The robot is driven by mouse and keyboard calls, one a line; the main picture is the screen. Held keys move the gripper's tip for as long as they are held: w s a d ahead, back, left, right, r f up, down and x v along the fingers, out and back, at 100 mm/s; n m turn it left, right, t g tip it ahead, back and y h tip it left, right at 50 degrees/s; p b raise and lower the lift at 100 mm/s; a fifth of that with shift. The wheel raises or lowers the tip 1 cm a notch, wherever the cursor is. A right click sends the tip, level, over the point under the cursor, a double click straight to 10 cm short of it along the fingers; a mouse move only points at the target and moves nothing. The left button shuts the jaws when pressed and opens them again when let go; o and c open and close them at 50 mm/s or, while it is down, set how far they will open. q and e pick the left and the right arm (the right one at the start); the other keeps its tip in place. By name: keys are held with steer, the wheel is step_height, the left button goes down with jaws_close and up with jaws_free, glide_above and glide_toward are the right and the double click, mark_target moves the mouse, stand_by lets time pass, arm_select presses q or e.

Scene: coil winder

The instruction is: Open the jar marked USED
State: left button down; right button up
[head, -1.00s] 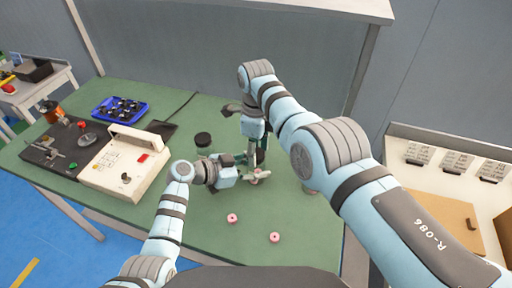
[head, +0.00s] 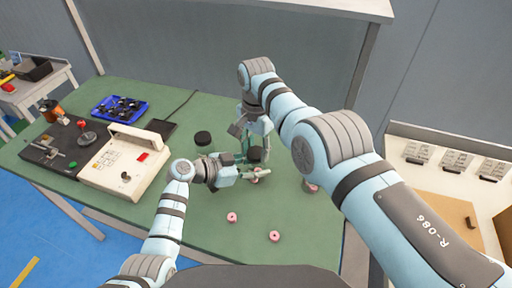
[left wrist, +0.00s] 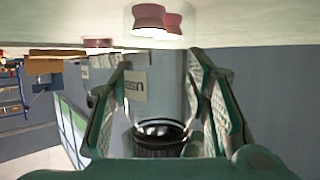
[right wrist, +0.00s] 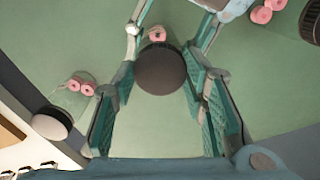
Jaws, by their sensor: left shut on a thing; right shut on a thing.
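The clear jar marked USED (left wrist: 163,85) shows its pale label in the left wrist view, upside down there. Pink spools (left wrist: 150,20) show at its bottom end. My left gripper (head: 257,167) is shut on the jar's body, one finger on each side. The jar's black lid (right wrist: 160,68) is on its mouth, seen from above in the right wrist view; it also shows in the head view (head: 254,154). My right gripper (head: 253,147) reaches down from above, shut on the lid with a finger on each side. Whether the lid is loosened cannot be told.
Another black-lidded jar (head: 203,139) stands left of the grippers. A third jar (right wrist: 50,123), with pink spools, stands near the right side. Loose pink spools (head: 232,217) (head: 274,237) lie at the front. The winder (head: 125,162) and blue tray (head: 119,108) are at the left.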

steer(key=o, duration=1.3)
